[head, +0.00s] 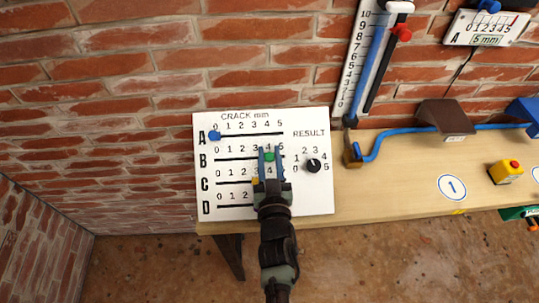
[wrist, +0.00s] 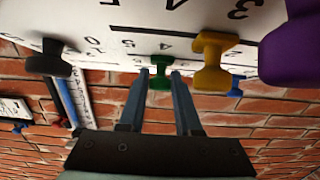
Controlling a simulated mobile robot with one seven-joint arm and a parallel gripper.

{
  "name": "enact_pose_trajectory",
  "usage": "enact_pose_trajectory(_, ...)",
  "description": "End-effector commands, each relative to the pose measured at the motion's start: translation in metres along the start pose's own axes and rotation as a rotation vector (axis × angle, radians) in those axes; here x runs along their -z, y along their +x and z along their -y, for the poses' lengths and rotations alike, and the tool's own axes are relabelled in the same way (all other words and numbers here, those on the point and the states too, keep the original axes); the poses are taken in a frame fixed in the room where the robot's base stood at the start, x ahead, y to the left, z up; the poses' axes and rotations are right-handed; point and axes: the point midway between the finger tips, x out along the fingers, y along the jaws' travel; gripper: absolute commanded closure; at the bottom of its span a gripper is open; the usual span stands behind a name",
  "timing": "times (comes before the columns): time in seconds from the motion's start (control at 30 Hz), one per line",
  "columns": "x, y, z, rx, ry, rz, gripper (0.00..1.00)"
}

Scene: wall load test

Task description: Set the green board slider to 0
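The green slider (head: 269,156) is in row B, near the 4 end. It also shows in the wrist view (wrist: 160,73) as a green knob between my fingertips. My gripper (head: 269,152) reaches over the board from the front, one finger on each side of the green knob. In the wrist view my gripper (wrist: 160,74) looks open, with narrow gaps beside the knob. My gripper and arm hide parts of rows C and D.
A blue slider (head: 214,136) sits at 0 in row A. A yellow slider (wrist: 212,60) is close beside my fingers, and a purple knob (wrist: 290,45) is nearby. A black result dial (head: 313,165) is on the board's right. A brick wall (head: 130,90) stands behind.

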Motion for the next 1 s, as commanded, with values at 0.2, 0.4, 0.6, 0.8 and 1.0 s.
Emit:
enact_pose_trajectory(0.2, 0.0, -0.0002, 0.0, 0.0, 0.0, 0.0, 1.0)
enact_pose_trajectory(0.4, -0.0001, -0.0003, 0.0001, 0.0, 0.0, 0.0, 1.0)
enact_pose_trajectory(0.6, -0.0001, -0.0003, 0.0001, 0.0, 0.0, 0.0, 1.0)
enact_pose_trajectory(0.8, -0.0002, -0.0003, 0.0, 0.0, 0.0, 0.0, 1.0)
enact_pose_trajectory(1.0, -0.0003, -0.0004, 0.0, 0.0, 0.0, 0.0, 1.0)
